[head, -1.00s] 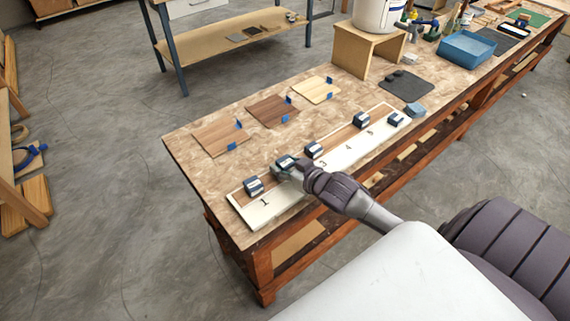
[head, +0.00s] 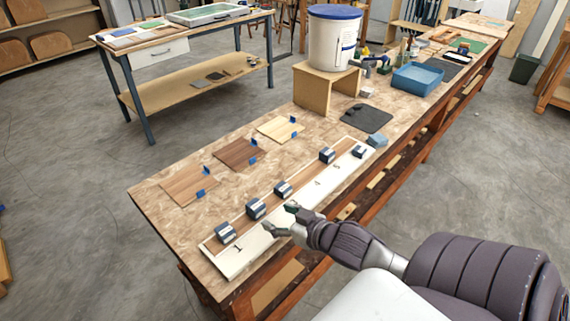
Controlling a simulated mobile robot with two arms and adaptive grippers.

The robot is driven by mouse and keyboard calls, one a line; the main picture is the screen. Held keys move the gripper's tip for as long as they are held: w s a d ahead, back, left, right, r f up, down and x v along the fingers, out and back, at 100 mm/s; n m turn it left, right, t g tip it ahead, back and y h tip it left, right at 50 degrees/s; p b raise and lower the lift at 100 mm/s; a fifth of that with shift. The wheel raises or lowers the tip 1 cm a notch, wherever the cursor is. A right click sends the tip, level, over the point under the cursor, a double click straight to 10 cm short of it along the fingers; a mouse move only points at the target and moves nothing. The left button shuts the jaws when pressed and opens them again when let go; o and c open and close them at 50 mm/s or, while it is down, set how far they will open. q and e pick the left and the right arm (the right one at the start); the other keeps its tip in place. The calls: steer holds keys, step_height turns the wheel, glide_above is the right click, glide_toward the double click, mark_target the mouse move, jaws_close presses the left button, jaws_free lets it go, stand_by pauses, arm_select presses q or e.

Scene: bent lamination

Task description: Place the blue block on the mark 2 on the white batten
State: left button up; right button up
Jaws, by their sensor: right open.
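The white batten (head: 228,263) lies along the bench's near edge, with marks 1, 4 and 5 readable. Marks 2 and 3 cannot be read; my right gripper covers part of that stretch. Several dark blue blocks with pale tops stand in a row along the batten's far, brown strip. The second blue block (head: 256,208) from the left stands upright beyond mark 1's right side. My right gripper (head: 283,219) is open and empty, just right of and nearer than this block, apart from it. I cannot tell whether its fingers touch the batten. My left gripper is out of view.
Other blocks stand at the left end (head: 225,232), middle (head: 283,190) and farther right (head: 327,155). Three wooden panels (head: 189,184) with blue clips lie behind. A dark pad (head: 366,118), a bucket (head: 333,40) on a wooden stand and a blue tray (head: 417,79) are farther right.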

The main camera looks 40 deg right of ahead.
steer(key=shift+v, duration=0.95)
